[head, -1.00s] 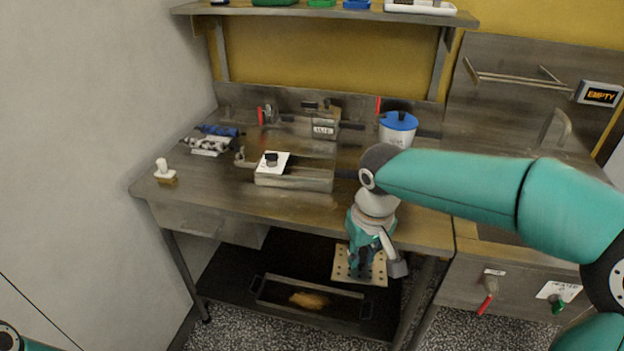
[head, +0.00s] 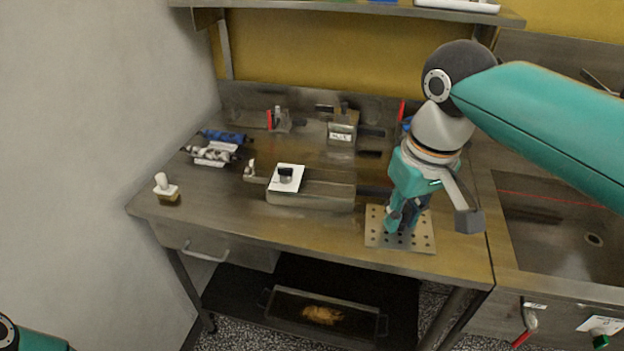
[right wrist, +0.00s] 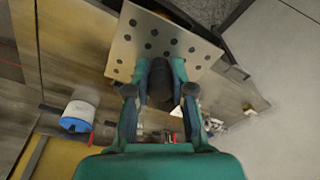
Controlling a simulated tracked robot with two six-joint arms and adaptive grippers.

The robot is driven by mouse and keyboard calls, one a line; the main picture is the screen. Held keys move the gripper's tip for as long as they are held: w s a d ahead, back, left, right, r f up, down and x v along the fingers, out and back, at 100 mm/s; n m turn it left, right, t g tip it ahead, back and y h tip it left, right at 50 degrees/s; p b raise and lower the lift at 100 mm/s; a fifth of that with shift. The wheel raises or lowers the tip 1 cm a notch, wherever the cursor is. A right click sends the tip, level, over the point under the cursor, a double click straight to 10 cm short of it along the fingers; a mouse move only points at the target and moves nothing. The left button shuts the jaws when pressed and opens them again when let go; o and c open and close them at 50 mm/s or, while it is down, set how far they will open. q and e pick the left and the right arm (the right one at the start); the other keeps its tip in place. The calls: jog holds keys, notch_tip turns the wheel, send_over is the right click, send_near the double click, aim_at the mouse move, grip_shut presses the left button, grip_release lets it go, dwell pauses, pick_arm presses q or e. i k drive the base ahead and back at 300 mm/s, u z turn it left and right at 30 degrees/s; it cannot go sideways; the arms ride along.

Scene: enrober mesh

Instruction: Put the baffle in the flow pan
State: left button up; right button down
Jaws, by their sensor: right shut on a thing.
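The baffle (head: 375,236) looks to be the square, perforated tan metal plate. It is in my right gripper (head: 406,217), over the front right of the bench top; I cannot tell whether it touches the bench. In the right wrist view the fingers (right wrist: 160,92) are shut on a dark upright part at the plate (right wrist: 128,48). A long dark pan (head: 285,294) with end handles and a brown patch inside lies on the lower shelf; it may be the flow pan. My left gripper is out of view.
A metal box (head: 310,200) with a white card and black knob stands mid-bench. A brush (head: 166,188) is at the left edge, rolls (head: 208,153) behind it. A blue-lidded tub (right wrist: 78,116) stands at the back right. A sink (head: 560,235) is to the right.

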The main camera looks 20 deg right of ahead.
aim_at(328, 194)
jog(key=i, duration=1)
jog(key=z, duration=0.1)
